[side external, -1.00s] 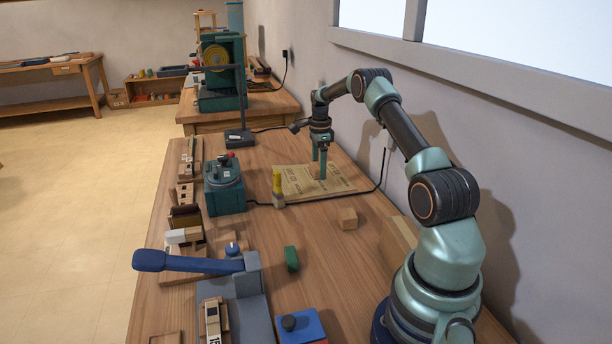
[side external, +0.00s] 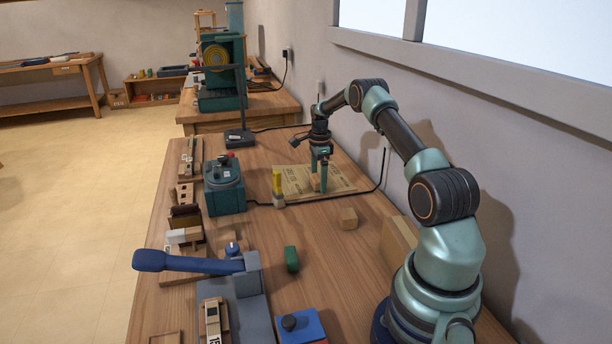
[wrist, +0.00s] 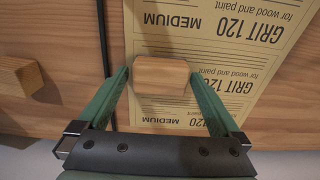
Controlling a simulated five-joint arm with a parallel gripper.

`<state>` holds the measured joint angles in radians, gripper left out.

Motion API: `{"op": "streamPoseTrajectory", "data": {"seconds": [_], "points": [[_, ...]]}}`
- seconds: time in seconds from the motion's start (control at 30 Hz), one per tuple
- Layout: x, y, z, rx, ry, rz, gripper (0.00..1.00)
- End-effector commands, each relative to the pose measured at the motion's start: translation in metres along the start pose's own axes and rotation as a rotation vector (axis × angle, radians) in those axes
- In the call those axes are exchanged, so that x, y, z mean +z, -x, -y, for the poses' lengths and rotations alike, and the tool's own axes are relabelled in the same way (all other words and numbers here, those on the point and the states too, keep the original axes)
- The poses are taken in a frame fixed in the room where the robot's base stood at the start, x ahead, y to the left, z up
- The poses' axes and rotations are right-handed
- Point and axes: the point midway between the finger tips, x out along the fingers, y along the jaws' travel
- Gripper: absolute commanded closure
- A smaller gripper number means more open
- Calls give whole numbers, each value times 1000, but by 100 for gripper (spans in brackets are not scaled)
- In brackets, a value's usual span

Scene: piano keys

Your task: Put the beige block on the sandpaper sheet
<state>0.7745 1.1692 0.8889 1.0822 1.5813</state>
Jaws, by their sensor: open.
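A small beige wooden block (wrist: 161,75) sits on the tan printed sandpaper sheet (wrist: 215,40), between my fingers in the wrist view. My gripper (wrist: 160,80) is open, one green finger on each side of the block, with slim gaps. In the side external view my gripper (side external: 318,184) is low over the sandpaper sheet (side external: 338,184), and the block (side external: 316,183) is partly hidden by the fingers.
A green block (side external: 291,259) and a blue-handled lever tool (side external: 190,262) are nearer. A dark cable runs around the sheet to the wall.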

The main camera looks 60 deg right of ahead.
Motion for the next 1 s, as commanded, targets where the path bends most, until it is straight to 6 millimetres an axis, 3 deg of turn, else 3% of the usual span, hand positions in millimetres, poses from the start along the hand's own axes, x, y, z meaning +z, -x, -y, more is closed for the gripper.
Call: {"op": "streamPoseTrajectory", "data": {"seconds": [0.17, 0.6, 0.83, 1.0], "points": [[0, 15, 1, -3, 0, 0, 0], [0, 99, 1, -4, 0, 0, 0], [1, 121, 0, -2, 3, 0, 0], [23, 145, -7, -27, 114, 0, 0]]}}
